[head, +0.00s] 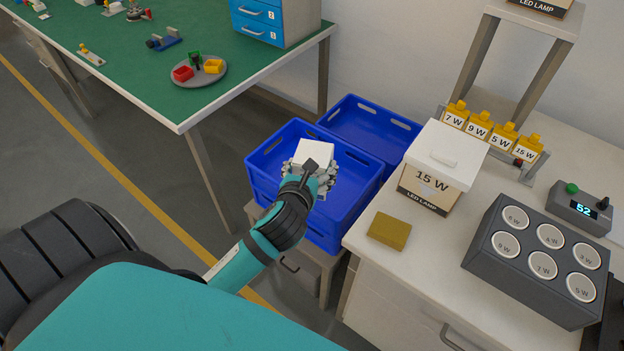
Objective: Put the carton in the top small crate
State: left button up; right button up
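A small white carton (315,151) is in my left gripper (311,174), whose fingers close around its sides. My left arm reaches in from the lower left and covers part of the carton. The gripper and carton are over the front blue crate (268,152), which looks like the top one of a stack. I cannot tell whether the carton touches the crate floor. My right gripper is out of view.
Another blue crate (401,125) stands behind, against the wall. At right, a white table holds a 15 W LED lamp box (425,190), a yellow-brown block (389,231) and a grey lamp tester (520,283). A green-topped bench (130,75) stands at upper left.

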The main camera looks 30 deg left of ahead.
pick_arm(q)
jog(key=w+a+f+n+g+y+b, duration=0.1)
jog(key=w+a+f+n+y+b, duration=0.15)
jog(key=w, duration=0.35)
jog(key=w+a+f+n+g+y+b, duration=0.1)
jog(key=w+a+f+n+y+b, duration=0.1)
jog(key=w+a+f, duration=0.3)
jog(key=f+b, duration=0.1)
jog(key=f, duration=0.1)
jog(key=w+f, duration=0.1)
jog(key=f, duration=0.2)
jog(key=w+f+b, duration=0.1)
jog(key=f, duration=0.1)
jog(key=shift+d+f+b, duration=0.35)
jog(key=shift+f, duration=0.05)
jog(key=shift+f, duration=0.1)
jog(key=o, duration=1.1)
